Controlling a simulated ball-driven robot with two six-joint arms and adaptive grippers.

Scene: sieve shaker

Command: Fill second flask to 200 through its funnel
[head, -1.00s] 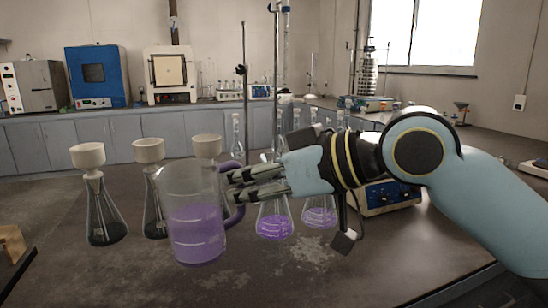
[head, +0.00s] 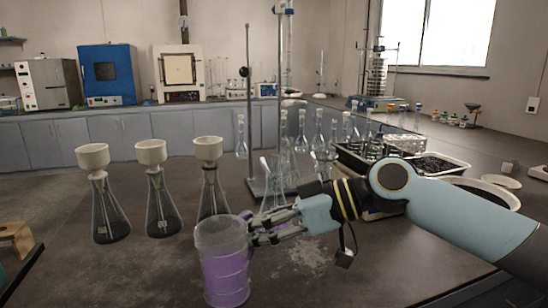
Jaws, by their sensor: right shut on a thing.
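Three conical flasks stand in a row on the bench at the left of the head view, each with a white funnel in its neck. The middle flask (head: 162,212) carries its funnel (head: 151,152); the left flask (head: 109,215) and right flask (head: 213,195) flank it. I see no purple liquid in them. My left gripper is out of view.
A stand with a rod (head: 248,110) and several clear flasks stand behind my right arm. Trays (head: 440,165) of glassware lie at the right. A wooden stool (head: 15,238) is at the left edge.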

